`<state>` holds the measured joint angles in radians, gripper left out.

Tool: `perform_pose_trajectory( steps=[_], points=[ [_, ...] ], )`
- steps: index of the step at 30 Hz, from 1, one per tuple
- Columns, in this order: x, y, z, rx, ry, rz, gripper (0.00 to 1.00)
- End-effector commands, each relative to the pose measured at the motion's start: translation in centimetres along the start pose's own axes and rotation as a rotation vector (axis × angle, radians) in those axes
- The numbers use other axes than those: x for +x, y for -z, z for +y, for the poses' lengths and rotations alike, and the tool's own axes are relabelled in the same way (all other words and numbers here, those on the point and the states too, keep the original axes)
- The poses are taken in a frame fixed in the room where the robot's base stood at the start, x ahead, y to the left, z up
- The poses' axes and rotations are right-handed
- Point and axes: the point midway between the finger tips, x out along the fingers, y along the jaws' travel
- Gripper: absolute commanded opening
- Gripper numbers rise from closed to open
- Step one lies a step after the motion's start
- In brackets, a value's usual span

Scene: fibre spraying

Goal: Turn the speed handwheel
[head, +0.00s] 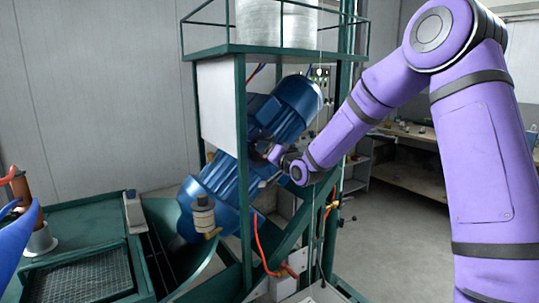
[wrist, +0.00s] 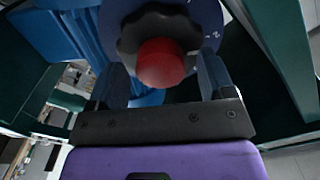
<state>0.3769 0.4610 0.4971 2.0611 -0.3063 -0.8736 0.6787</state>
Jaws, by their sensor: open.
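The speed handwheel (wrist: 133,36) shows in the wrist view as a dark lobed wheel with a red round centre (wrist: 161,63). It sits on a blue dial plate with white markings (wrist: 211,30). My gripper (wrist: 163,72) is open, with one finger on each side of the wheel's lower part and the red centre between them. I cannot tell whether the fingers touch the wheel. In the head view my gripper (head: 264,153) is at the side of the blue motor (head: 285,110), and the handwheel is hidden there.
A green steel frame (head: 243,180) stands close around the motor, with a post left of my gripper. A white drum (head: 277,22) rests on top. An orange hose (head: 262,245) hangs below. A green machine bed (head: 85,225) is at left; open floor (head: 395,240) lies to the right.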

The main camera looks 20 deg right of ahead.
Motion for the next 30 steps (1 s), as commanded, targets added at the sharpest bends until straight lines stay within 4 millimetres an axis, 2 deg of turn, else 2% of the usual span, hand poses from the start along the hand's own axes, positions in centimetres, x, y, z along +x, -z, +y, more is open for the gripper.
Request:
perform_pose_trajectory(
  steps=[5,12,18,22,30],
  points=[
    [-2.3,0.1,0.0,-0.001,-0.001,0.0,0.75],
    [-6.9,0.1,0.0,-0.002,-0.002,0.0,0.75],
    [-9.5,0.0,0.1,0.0,-0.002,0.0,0.75],
    [-10.3,0.0,0.1,0.0,-0.001,0.0,0.75],
    [-10.5,0.0,0.1,0.0,-0.001,0.0,0.75]
  ],
)
